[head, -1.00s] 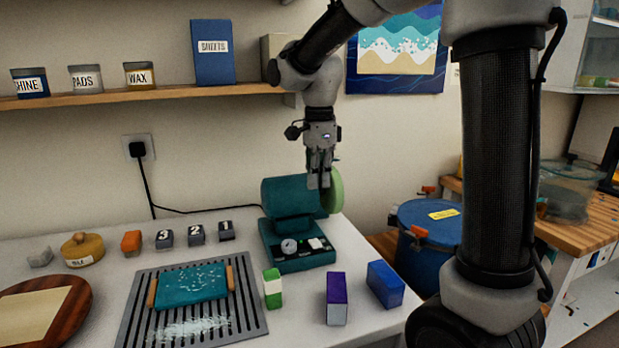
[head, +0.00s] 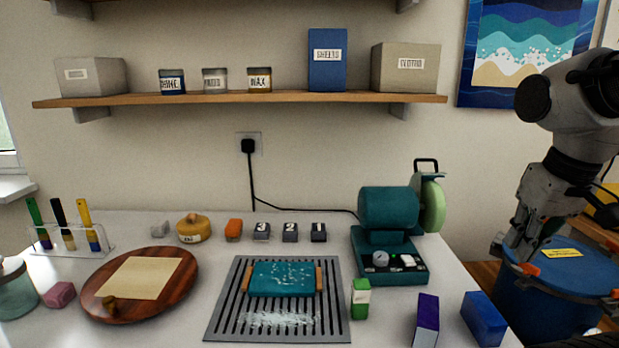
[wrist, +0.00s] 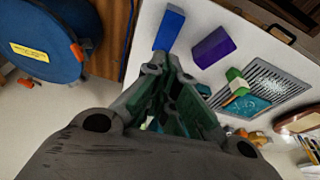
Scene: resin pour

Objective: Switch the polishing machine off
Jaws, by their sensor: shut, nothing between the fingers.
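The teal polishing machine (head: 390,208) stands at the right end of the white table, with a light green wheel (head: 432,206) on its right side. Its base panel (head: 408,264) carries a round grey dial (head: 381,260) and a pale switch (head: 412,262); I cannot tell the switch's position. My gripper (head: 504,250) is shut and empty, pointing down to the right of the machine and apart from it, by the blue drum. It also shows in the wrist view (wrist: 178,88), where its fingers hide most of what is behind them and I cannot make out the machine.
A blue drum (head: 560,300) with orange clamps stands right of the table. A purple box (head: 426,318), a blue box (head: 484,318) and a green-white block (head: 361,298) stand before the machine. A slotted grey grate (head: 222,318) lies left of them. A black cord runs to the wall socket (head: 248,146).

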